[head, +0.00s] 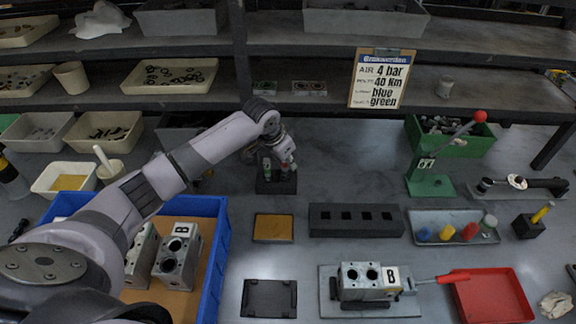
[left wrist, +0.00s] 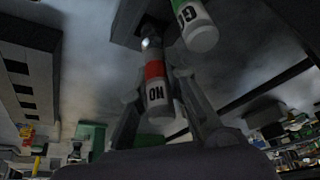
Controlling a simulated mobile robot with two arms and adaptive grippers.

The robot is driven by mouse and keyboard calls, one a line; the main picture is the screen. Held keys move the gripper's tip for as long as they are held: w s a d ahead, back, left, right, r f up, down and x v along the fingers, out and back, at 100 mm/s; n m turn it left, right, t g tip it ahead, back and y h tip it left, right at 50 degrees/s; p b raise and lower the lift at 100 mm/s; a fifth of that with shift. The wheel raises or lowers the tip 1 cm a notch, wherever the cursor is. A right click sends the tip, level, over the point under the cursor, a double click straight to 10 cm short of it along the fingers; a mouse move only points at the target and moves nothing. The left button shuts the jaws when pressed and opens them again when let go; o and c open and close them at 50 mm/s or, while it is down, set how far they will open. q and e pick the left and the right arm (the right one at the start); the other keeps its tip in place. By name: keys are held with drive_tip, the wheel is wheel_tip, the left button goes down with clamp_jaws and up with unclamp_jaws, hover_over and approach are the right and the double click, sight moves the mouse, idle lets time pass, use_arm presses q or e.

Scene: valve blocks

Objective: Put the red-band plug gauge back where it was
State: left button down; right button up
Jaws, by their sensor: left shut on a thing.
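The red-band plug gauge (left wrist: 156,75), a pale cylinder marked NO, is between the fingers of my left gripper (left wrist: 160,90) in the left wrist view. My left gripper (head: 281,160) is shut on it, over the dark gauge stand (head: 276,186) in the head view. The gauge's thin end points toward the stand (left wrist: 128,25); I cannot tell whether it is fully seated. The green-band gauge (left wrist: 194,25), marked GO, is close beside it and also shows by the stand in the head view (head: 267,168). My right gripper is not in view.
A yellow-brown pad (head: 273,228) and a black block with square holes (head: 355,220) lie in front of the stand. A blue-walled tray (head: 214,262) with valve blocks is at left. A green hand press (head: 431,184) stands at right. The bench right of the stand is clear.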

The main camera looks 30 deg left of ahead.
use_arm(q)
drive_tip(key=shift+f, duration=1.2)
drive_tip(key=shift+f, duration=0.15)
drive_tip(key=c, duration=1.8)
unclamp_jaws()
drive_tip(key=shift+c, duration=0.2)
drive_tip(key=v, duration=1.2)
drive_tip(key=shift+r+b, duration=0.25)
drive_tip(key=shift+b, duration=0.05)
